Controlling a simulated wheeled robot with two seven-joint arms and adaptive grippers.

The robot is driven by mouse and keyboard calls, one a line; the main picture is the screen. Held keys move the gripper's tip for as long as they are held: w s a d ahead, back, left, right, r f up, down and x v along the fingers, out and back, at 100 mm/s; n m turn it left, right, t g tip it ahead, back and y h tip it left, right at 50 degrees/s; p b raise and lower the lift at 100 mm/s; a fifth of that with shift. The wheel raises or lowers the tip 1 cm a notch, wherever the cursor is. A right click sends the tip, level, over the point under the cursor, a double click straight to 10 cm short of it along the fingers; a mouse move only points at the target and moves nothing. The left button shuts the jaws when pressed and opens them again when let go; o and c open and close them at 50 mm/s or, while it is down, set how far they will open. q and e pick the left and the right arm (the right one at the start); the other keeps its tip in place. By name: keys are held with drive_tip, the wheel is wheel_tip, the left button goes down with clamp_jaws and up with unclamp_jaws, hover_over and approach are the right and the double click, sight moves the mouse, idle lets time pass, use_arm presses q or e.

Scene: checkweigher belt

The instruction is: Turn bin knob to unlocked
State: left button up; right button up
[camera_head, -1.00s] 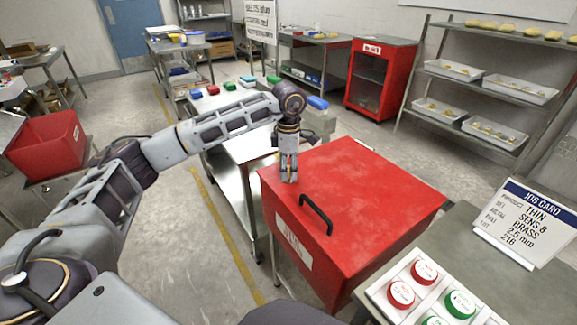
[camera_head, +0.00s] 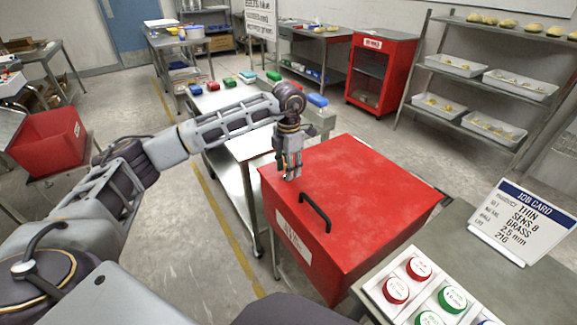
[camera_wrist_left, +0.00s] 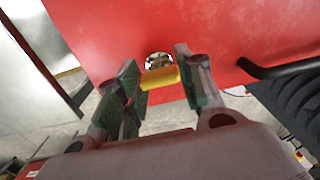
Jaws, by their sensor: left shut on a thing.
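The red bin (camera_head: 365,185) stands in front of me with a black handle (camera_head: 316,208) on its lid. My left gripper (camera_head: 290,174) points down at the lid's far left corner. In the left wrist view, a yellow knob (camera_wrist_left: 160,78) on a round metal base (camera_wrist_left: 158,60) sits between the green-padded fingers of that gripper (camera_wrist_left: 156,68). The gripper is shut on the knob. The fingers mostly hide the knob in the head view, and no lock marking is readable. My right gripper is out of view.
The metal conveyor table (camera_head: 228,185) adjoins the bin's far left side.

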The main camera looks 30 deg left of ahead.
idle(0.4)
use_arm(q)
drive_tip(key=o, duration=1)
drive_tip(key=shift+r, duration=0.1)
drive_tip(key=shift+r, duration=5.9)
